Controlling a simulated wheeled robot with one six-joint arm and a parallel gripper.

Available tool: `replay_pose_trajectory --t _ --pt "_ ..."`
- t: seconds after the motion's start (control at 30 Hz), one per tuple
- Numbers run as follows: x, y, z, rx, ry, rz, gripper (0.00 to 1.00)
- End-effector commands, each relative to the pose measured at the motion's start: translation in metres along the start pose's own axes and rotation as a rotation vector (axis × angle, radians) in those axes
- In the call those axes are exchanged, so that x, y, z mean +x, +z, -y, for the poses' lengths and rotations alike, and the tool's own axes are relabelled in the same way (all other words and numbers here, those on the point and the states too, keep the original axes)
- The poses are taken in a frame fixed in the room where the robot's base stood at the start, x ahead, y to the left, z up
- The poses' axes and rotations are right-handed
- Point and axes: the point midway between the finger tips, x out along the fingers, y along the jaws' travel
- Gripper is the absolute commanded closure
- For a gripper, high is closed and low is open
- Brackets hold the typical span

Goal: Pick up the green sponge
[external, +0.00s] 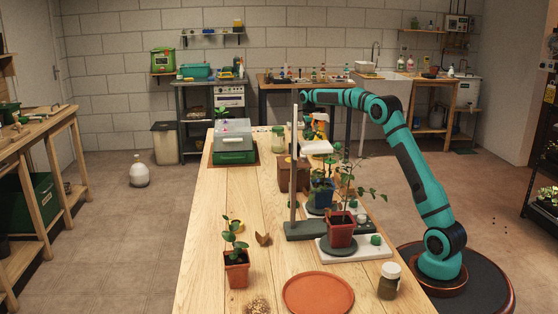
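I cannot make out a green sponge for certain in the external view. Small green pieces show on the white plates by the potted plants, one near the front (376,239) and one farther back (353,204); they look more like knobs than a sponge. My arm reaches from the right over the far part of the wooden table (205,255). Its end, with my gripper (306,118), is small and partly hidden behind the stand's post and lamp head. I cannot see its fingers clearly or whether they hold anything.
A grey stand (292,190) with a white lamp head rises mid-table beside potted plants (341,233). A seedling in a terracotta pot (237,274), an orange saucer (318,294) and a jar (389,283) stand in front. A green-based propagator box (233,157) sits at the far left. The table's left side is mostly clear.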

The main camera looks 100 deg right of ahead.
Motion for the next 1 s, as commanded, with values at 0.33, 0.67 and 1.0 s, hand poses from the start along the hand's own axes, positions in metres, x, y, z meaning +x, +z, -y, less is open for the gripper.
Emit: replay_pose_trajectory --t 0.33,0.67,1.0 --pt "-0.002 0.000 0.000 0.000 0.000 0.000 0.40" --pt "-0.049 0.000 0.001 0.000 -0.003 0.001 0.40" --pt "-0.095 0.000 0.001 0.000 0.000 0.000 0.40"
